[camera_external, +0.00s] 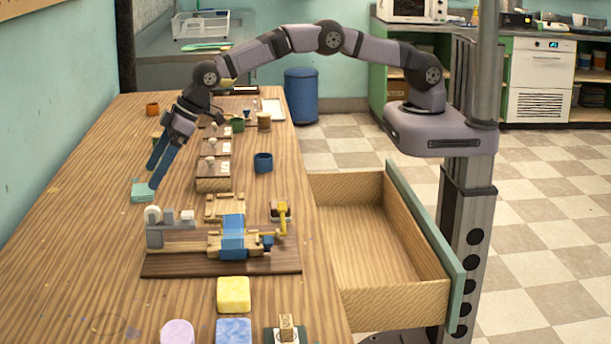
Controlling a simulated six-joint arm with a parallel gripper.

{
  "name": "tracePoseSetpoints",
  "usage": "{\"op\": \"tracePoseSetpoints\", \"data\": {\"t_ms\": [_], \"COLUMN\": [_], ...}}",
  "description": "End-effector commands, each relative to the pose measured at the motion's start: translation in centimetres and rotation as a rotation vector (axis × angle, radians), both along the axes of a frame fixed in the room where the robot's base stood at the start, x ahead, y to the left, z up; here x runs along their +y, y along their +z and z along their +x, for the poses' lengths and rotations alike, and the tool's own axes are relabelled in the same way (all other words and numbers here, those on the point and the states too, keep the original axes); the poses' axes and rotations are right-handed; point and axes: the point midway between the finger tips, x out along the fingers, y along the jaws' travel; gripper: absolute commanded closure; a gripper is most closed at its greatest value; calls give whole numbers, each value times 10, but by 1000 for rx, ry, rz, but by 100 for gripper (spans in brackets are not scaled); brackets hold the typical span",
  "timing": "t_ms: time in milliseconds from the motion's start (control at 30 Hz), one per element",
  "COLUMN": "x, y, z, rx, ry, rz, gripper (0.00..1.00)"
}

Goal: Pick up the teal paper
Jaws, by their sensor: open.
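The teal paper (143,195) lies on the wooden table, left of centre, as a small flat pad or stack. My gripper (154,178) points down and to the left, just above the teal paper, with its two blue fingers apart. One fingertip overlaps the right part of the paper in the picture. I cannot tell whether it touches. Nothing shows between the fingers.
A wooden board (220,261) with a blue and wood device stands in front. An open drawer (375,245) sticks out at the right. The table's left side is mostly clear.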

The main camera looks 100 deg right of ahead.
Motion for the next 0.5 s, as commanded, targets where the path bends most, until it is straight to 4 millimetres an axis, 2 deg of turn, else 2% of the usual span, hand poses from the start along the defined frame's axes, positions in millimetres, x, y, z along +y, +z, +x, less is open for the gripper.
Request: {"op": "tracePoseSetpoints", "data": {"t_ms": [233,500], "x": [2,4], "y": [-18,-30], "z": [12,20], "rx": [1,0], "ry": [0,1], "rz": [0,1], "gripper": [12,12]}}
